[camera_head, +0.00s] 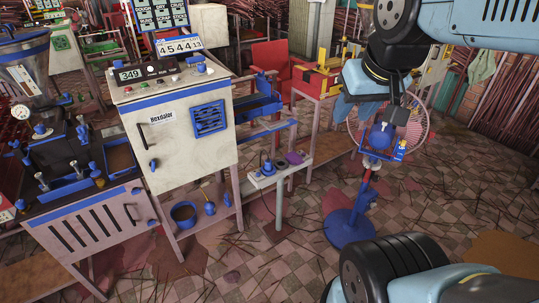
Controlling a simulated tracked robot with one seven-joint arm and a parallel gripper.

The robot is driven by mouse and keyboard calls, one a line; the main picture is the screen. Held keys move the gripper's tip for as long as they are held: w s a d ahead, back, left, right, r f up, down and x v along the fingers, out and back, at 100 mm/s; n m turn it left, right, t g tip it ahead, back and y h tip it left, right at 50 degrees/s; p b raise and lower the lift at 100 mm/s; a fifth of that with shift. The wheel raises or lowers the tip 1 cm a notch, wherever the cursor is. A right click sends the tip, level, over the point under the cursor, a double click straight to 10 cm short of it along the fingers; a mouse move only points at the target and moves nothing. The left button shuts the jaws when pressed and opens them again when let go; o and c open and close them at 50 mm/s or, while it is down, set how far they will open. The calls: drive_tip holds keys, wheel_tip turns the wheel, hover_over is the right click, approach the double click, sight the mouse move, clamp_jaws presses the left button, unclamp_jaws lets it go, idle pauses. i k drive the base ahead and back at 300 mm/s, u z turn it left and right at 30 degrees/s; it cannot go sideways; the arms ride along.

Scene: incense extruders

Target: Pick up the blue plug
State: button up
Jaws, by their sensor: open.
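The blue plug (267,164) stands upright in a white power strip (281,172) on top of a thin grey post near the middle of the view. A dark round plug (282,164) and a purple plug (295,158) sit beside it on the strip. My gripper (383,132) hangs from my arm at the right, in front of the standing fan. It is open, well to the right of the blue plug and apart from it. Its fingertips are hard to make out against the blue fan parts.
A white and blue extruder cabinet (184,148) stands left of the strip. The fan's blue base (350,229) is on the tiled floor to its right. Thin incense sticks litter the floor.

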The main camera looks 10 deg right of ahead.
sight(268, 167)
drive_tip(key=z, duration=0.05)
drive_tip(key=i, duration=0.9)
drive_tip(key=u, duration=0.25)
